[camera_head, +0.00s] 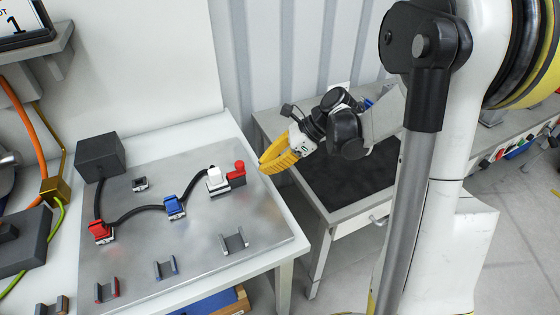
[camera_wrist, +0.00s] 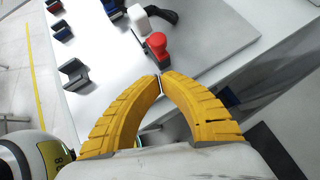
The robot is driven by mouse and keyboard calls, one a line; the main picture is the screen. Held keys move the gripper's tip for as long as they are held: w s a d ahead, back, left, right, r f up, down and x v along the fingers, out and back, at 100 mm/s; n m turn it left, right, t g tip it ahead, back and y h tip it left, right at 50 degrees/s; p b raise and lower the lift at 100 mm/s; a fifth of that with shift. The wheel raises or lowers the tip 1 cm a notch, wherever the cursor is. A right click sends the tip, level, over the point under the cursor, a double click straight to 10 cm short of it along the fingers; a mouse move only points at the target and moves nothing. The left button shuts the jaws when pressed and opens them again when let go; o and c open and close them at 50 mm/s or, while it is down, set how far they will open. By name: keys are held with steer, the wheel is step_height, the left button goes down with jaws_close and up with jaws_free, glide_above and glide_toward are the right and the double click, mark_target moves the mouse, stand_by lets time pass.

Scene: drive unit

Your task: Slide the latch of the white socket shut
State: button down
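The white connector (camera_head: 215,176) sits in the white socket (camera_head: 216,189) on the grey metal board. The latch with a red knob (camera_head: 238,168) is at the socket's right end. In the wrist view, the white connector (camera_wrist: 138,20) and the red knob (camera_wrist: 156,43) are ahead of the fingertips. My gripper (camera_head: 264,163) has yellow fingers, just to the right of the red knob and apart from it. In the wrist view its fingertips (camera_wrist: 160,79) meet with nothing between them. How far the latch is slid is hard to tell.
A blue connector (camera_head: 174,207) and a red connector (camera_head: 100,230) sit to the left, joined by black cables to a dark box (camera_head: 100,156). Empty holders, such as the grey one (camera_head: 234,242), stand along the front. The board's (camera_head: 205,258) front middle is bare.

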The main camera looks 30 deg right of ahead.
mark_target(238, 176)
steer(key=shift+w+a+r+b, duration=0.1)
steer(key=shift+w+a+b, duration=0.15)
steer(key=shift+a, duration=0.5)
steer(key=shift+w+a+b, duration=0.1)
steer(key=shift+w+a, duration=0.25)
steer(key=shift+a, duration=0.4)
steer(key=shift+a, duration=1)
steer(key=shift+d, duration=0.25)
